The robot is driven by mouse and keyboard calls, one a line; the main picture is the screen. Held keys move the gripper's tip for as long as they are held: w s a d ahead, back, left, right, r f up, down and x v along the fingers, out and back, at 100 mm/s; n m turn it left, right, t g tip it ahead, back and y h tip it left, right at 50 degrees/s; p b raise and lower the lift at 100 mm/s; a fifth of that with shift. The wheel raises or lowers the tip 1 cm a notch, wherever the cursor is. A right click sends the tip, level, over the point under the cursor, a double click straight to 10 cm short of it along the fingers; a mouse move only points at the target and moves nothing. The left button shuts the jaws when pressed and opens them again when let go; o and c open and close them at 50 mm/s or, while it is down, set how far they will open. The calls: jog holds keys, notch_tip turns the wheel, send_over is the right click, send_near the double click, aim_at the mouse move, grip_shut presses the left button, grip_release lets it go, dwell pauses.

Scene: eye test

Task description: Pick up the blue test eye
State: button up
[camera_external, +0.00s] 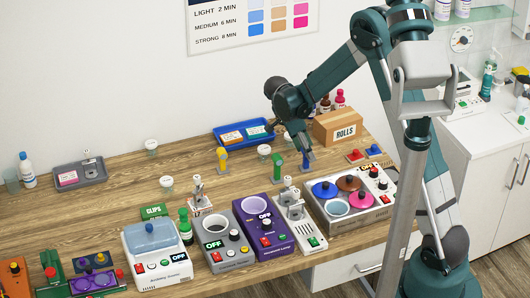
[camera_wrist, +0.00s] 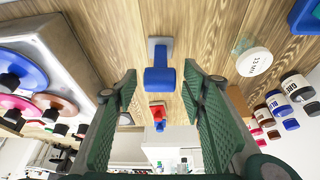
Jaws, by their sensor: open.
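The blue test eye (camera_external: 308,160) stands on the wooden table, in front of the cardboard box. In the wrist view the blue test eye (camera_wrist: 160,78) shows as a rounded blue block with a grey plate behind it. It lies between the tips of my two green fingers. My gripper (camera_external: 302,146) is just above it in the external view and hides part of its top. My gripper (camera_wrist: 160,92) is open, with a gap on both sides of the blue block. I cannot tell how far the fingers reach along it.
A green test eye (camera_external: 277,167) and a yellow one (camera_external: 222,160) stand to the left. The cardboard box marked ROLLS (camera_external: 338,128) and a blue tray (camera_external: 243,134) are close behind. A device with coloured lids (camera_external: 350,218) is in front. A lidded jar (camera_wrist: 253,60) is near my right finger.

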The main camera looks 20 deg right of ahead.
dwell(0.5)
jog(key=c, duration=1.3)
jog(key=shift+r, duration=0.15)
jog(key=shift+r, duration=4.9)
